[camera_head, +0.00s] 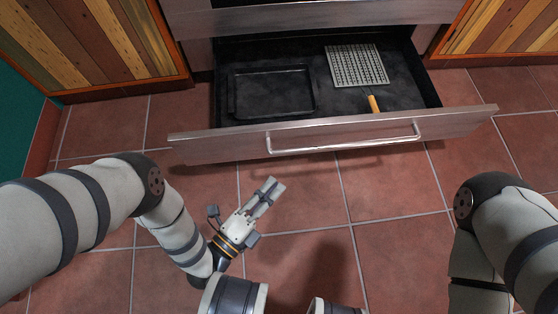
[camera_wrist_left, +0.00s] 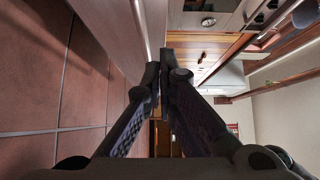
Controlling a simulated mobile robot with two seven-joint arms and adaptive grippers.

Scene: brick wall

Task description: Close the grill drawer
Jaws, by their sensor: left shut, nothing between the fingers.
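The grill drawer (camera_head: 340,135) is pulled open at the bottom of the oven unit in the head view. Its metal front carries a long bar handle (camera_head: 345,146). My left gripper (camera_head: 273,187) is low in front of the drawer, apart from it, a little below the left part of the handle. Its fingers are together and hold nothing. In the left wrist view the two fingers (camera_wrist_left: 160,72) meet at their tips. My right arm shows at the right of the head view, but its gripper is not in view.
Wood-slat cabinets (camera_head: 105,40) flank the oven. The tiled floor (camera_head: 390,190) in front is clear.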

